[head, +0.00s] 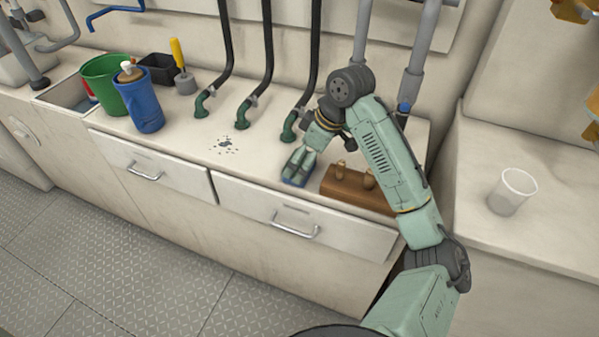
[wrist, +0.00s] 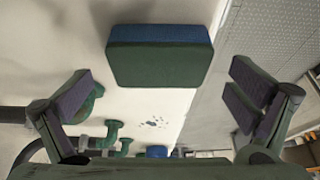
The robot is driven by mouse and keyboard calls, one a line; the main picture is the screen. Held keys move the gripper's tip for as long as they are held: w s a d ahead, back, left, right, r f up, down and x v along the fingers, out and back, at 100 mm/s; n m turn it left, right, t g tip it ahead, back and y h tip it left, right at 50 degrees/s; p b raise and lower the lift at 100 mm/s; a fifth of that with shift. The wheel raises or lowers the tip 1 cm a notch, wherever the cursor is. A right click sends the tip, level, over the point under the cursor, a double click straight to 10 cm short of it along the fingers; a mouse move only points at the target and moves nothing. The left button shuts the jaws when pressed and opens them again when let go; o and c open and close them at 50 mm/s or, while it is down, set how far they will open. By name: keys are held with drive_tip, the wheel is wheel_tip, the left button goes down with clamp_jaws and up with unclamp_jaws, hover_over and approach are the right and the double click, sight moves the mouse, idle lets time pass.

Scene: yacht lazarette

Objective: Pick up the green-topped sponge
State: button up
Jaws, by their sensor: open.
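The green-topped sponge (wrist: 160,55) shows in the wrist view as a block with a green layer and a blue layer, on the white counter. My gripper (wrist: 163,97) is open, with one finger to each side of the sponge in that view and a visible gap on both sides. In the head view my gripper (head: 299,162) points down at the counter near its front edge. Only a small blue part of the sponge (head: 290,182) shows there below the fingers; the rest is hidden.
A brown wooden block with pegs (head: 358,188) stands just right of my gripper. Green pipe fittings (head: 289,131) with black hoses rise behind it. A blue bottle (head: 143,105), green bucket (head: 107,82) and black bin (head: 158,68) stand left. A white cup (head: 512,191) stands far right.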

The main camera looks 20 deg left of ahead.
drive_tip(key=b+x, duration=0.1)
drive_tip(key=x, duration=0.1)
drive_tip(key=shift+f, duration=0.4)
drive_tip(key=shift+a+r, duration=0.1)
drive_tip(key=shift+r, duration=0.05)
drive_tip(key=c, duration=0.7)
drive_tip(key=shift+c, duration=0.2)
drive_tip(key=shift+r+p, duration=0.55)
drive_tip(key=shift+p, duration=0.05)
wheel_tip(320, 180, up, 3)
drive_tip(key=p, duration=0.2)
drive_tip(key=shift+p, duration=0.4)
drive_tip(key=s+a+p, duration=0.2)
drive_tip(key=s+a, duration=0.1)
drive_tip(key=s, duration=1.2)
drive_tip(key=shift+s+r, duration=0.35)
drive_tip(key=shift+r, duration=0.1)
